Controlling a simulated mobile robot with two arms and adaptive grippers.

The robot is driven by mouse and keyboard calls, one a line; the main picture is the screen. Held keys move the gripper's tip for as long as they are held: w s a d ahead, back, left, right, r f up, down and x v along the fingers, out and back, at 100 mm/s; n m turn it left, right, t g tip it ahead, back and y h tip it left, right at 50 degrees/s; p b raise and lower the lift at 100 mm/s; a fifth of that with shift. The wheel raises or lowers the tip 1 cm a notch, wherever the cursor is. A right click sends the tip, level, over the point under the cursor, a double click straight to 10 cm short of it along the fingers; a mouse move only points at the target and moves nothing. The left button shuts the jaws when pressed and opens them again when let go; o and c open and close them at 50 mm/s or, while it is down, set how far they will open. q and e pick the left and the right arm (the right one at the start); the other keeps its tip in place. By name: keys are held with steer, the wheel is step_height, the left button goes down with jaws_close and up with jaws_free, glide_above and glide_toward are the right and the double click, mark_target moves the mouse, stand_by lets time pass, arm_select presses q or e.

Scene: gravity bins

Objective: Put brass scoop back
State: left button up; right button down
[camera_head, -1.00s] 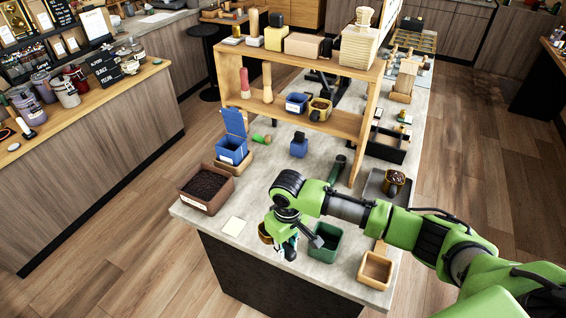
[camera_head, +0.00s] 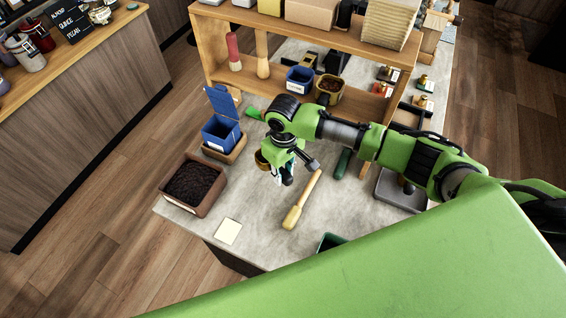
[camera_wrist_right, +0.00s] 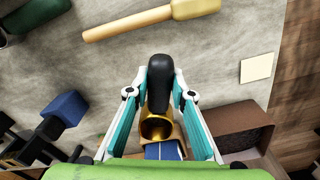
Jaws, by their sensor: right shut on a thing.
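The brass scoop has a gold cup (camera_wrist_right: 156,126) and a black handle (camera_wrist_right: 160,82). My right gripper (camera_wrist_right: 160,92) is shut on it, with the handle between the teal fingers. In the head view my right gripper (camera_head: 284,174) hangs above the grey counter, and the gold cup (camera_head: 262,160) shows at its left side. The blue bin (camera_head: 220,134), with its lid raised, stands in a brown tray left of the gripper; its blue also shows beyond the cup in the wrist view (camera_wrist_right: 160,151). My left gripper is out of view.
A wooden pestle-like tool (camera_head: 294,215) lies right of a pale card (camera_head: 228,231). A brown bin of dark grains (camera_head: 193,185) is at the counter's left edge. A wooden shelf (camera_head: 300,85) stands behind. A green part of my body covers the lower right.

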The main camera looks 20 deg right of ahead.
steer(key=shift+f, duration=0.35)
steer(key=shift+f+b, duration=0.3)
steer(key=shift+b, duration=0.1)
steer(key=shift+f, duration=0.4)
step_height(320, 180, down, 2)
steer(key=shift+b, duration=0.7)
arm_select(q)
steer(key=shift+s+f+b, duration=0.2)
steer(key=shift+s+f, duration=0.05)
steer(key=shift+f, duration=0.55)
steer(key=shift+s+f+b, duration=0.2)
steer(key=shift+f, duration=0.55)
arm_select(e)
steer(key=shift+f, duration=0.95)
arm_select(q)
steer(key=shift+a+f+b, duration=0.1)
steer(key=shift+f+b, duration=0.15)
steer(key=shift+b, duration=0.05)
arm_select(e)
steer(key=shift+f, duration=0.6)
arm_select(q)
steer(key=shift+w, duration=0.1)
arm_select(e)
steer(key=c, duration=1.7)
jaws_free()
